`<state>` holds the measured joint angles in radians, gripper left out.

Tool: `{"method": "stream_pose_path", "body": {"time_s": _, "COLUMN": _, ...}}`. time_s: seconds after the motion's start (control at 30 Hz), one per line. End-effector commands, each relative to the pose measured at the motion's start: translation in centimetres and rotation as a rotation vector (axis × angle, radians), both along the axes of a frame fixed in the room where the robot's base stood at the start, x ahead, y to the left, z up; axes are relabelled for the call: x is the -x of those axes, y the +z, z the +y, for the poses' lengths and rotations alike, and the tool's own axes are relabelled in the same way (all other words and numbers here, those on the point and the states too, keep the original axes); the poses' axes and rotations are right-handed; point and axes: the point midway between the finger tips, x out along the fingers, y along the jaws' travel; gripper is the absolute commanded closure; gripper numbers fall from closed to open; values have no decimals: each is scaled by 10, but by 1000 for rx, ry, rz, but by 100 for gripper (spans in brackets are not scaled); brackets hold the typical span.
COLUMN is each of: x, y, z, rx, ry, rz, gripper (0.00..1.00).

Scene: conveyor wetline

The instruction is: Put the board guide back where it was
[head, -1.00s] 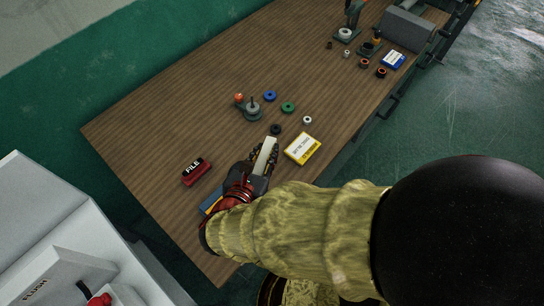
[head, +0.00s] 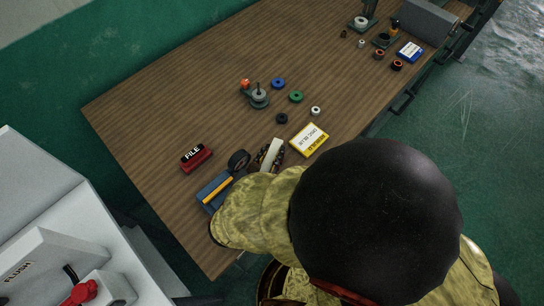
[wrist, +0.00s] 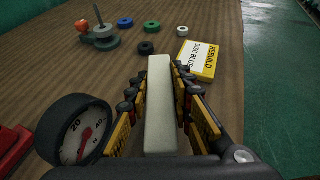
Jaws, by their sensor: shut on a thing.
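A long off-white bar, which I take to be the board guide (head: 273,153), is between the fingers of my gripper (head: 267,160). In the wrist view the bar (wrist: 160,88) points away from me along the wooden table, with yellow-and-black finger pads of my gripper (wrist: 161,108) on both its sides. My gripper is shut on it, near the table's front edge. I cannot tell whether the bar touches the table. My arm hides part of the gripper in the head view. No marked place for the bar is clear to see.
A yellow-and-white box (head: 309,139) lies just right of the bar. A round black dial gauge (wrist: 74,130), a blue tray (head: 214,191) and a red FILE block (head: 196,157) are on the left. Several rings and a spindle stand (head: 258,96) lie beyond. Table (head: 150,120) is clear at far left.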

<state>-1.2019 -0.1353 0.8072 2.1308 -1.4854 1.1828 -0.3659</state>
Motion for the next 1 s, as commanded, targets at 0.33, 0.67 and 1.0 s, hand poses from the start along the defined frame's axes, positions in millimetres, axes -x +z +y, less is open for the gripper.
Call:
{"method": "stream_pose_path", "body": {"time_s": 0.33, "x": 0, "y": -7, "z": 0, "rx": 0, "ry": 0, "rz": 0, "gripper": 100}}
{"method": "stream_pose_path", "body": {"time_s": 0.67, "x": 0, "y": -10, "z": 0, "rx": 0, "ry": 0, "rz": 0, "gripper": 65}}
{"method": "stream_pose_path", "body": {"time_s": 1.0, "x": 0, "y": -10, "z": 0, "rx": 0, "ry": 0, "rz": 0, "gripper": 60}}
